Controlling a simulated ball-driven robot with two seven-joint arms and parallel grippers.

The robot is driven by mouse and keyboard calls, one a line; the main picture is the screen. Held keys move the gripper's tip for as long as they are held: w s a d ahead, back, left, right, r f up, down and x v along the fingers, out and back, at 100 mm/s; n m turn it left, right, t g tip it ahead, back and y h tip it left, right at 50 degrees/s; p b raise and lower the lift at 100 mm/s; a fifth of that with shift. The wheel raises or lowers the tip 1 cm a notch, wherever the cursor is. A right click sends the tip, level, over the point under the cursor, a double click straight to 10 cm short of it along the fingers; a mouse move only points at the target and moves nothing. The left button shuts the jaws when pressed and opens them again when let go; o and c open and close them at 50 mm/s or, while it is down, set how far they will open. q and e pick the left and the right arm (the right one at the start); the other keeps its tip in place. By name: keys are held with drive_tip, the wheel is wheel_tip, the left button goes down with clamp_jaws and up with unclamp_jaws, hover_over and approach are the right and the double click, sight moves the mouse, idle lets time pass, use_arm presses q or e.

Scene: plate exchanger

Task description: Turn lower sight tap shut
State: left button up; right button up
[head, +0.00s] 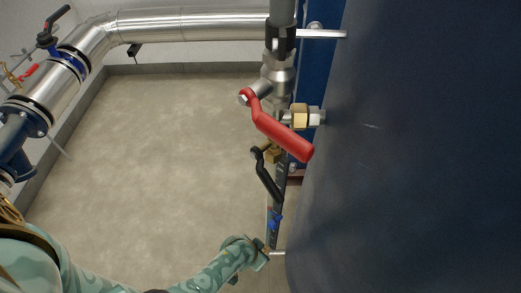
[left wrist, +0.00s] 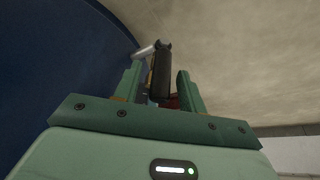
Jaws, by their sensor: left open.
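A vertical sight pipe (head: 283,178) runs beside the large dark blue tank (head: 430,140). A red lever handle (head: 283,134) sits high on it in the head view, with a black lever handle (head: 268,178) below. My left gripper (head: 262,253) is near the pipe's lower end, below the black lever. In the left wrist view, my left gripper (left wrist: 158,74) is open, with a black handle (left wrist: 161,78) showing between its fingers. Whether the fingers touch it I cannot tell. Something red shows low between the fingers, mostly hidden. My right gripper is out of view.
A silver insulated pipe (head: 190,25) crosses the back and bends down at the left to blue flanges (head: 35,118). A small red-handled valve (head: 28,72) is there too. The concrete floor (head: 165,150) between is clear. The tank wall closes off the right.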

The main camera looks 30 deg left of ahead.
use_arm(q)
drive_tip(key=shift+w+f, duration=0.1)
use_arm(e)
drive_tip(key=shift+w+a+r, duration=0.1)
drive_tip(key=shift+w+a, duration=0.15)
use_arm(q)
clamp_jaws()
